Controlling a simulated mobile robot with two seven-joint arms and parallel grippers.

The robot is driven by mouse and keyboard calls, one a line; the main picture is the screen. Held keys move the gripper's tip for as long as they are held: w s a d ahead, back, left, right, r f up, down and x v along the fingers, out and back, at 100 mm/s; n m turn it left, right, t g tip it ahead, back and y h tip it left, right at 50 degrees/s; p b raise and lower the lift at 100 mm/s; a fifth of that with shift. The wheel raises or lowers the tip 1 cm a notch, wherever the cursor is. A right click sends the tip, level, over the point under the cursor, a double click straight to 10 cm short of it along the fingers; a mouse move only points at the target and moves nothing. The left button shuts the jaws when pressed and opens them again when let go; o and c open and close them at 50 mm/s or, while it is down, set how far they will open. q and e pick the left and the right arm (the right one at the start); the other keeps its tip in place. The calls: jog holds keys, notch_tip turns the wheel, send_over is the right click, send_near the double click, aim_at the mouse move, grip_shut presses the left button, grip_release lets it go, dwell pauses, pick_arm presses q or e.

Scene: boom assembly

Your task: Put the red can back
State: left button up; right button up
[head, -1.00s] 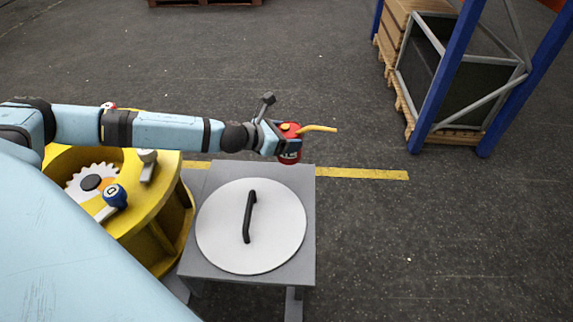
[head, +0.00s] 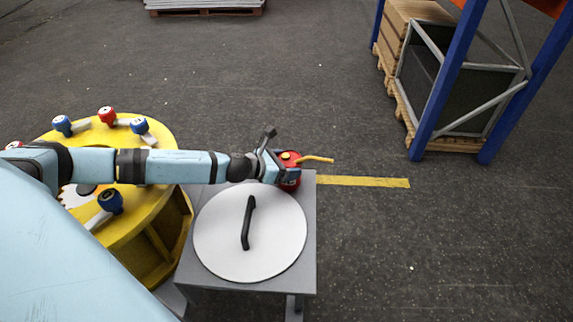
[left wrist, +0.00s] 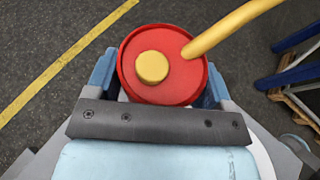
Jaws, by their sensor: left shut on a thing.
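The red can (head: 291,184) has a yellow cap and a yellow spout that points right. My left gripper (head: 283,174) is shut on it, with a finger on either side, as the left wrist view also shows around the can (left wrist: 150,88). The can is upright at the far right corner of the grey table (head: 305,230). I cannot tell whether its base touches the tabletop. My right gripper is not in view.
A white round lid (head: 222,235) with a black handle (head: 248,222) covers most of the tabletop. A yellow drum (head: 155,240) with red and blue knobs stands to the left. A rack with blue posts (head: 447,80) stands at the back right.

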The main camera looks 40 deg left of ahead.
pick_arm(q)
jog(key=shift+f, duration=0.45)
jog(key=o, duration=1.2)
jog(key=shift+r, duration=0.45)
jog(key=shift+b+v, duration=0.85)
jog(key=shift+v, duration=5.15)
jog(key=shift+r, duration=0.1)
